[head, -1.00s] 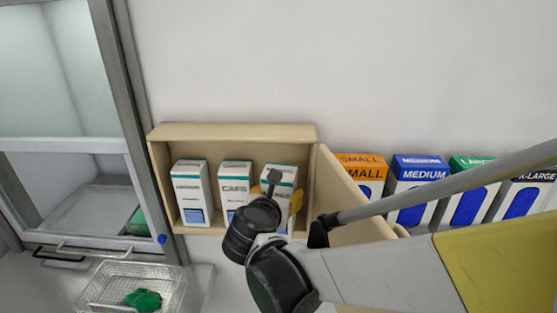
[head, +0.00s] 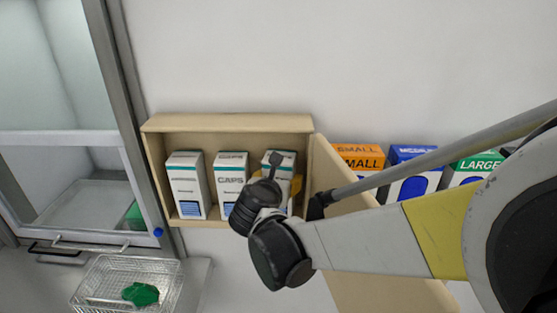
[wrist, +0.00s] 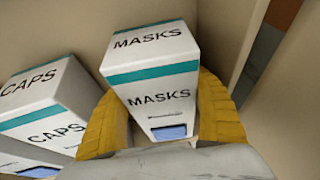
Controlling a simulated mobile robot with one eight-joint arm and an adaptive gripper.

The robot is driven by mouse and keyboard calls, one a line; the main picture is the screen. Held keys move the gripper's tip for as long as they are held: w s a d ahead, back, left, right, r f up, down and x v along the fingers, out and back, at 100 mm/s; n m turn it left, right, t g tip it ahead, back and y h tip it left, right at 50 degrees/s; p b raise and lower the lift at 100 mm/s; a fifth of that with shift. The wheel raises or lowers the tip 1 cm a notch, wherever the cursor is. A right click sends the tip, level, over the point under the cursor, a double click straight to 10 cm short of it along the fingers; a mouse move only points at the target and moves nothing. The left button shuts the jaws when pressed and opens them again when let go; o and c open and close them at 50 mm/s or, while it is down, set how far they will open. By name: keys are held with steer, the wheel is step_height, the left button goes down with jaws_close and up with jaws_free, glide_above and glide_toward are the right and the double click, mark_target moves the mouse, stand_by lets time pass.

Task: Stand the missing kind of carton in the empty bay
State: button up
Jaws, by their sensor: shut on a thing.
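An open wooden cabinet (head: 225,122) on the wall holds a row of white cartons with teal stripes. The left carton (head: 187,185) has print too small to read. The CAPS carton (head: 230,180) is in the middle and also shows in the wrist view (wrist: 45,100). The MASKS carton (wrist: 153,70) stands at the right end, nearly upright, partly hidden in the head view (head: 279,158) by my arm. My gripper (wrist: 160,95) is shut on it, one yellow finger on each side. Whether its base touches the shelf is hidden.
The cabinet's wooden door (head: 345,195) stands open, close to my arm. Beyond it are an orange SMALL box (head: 360,155), a blue box (head: 412,155) and a green LARGE box (head: 478,165). At lower left are a wire basket (head: 95,275) with a green item and a glass-fronted cabinet (head: 70,140).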

steer(key=o, duration=1.5)
steer(key=shift+a, duration=0.15)
steer(key=shift+s, duration=0.15)
steer(key=v, duration=1.1)
steer(key=shift+s+r, duration=0.3)
steer(key=shift+s, duration=0.05)
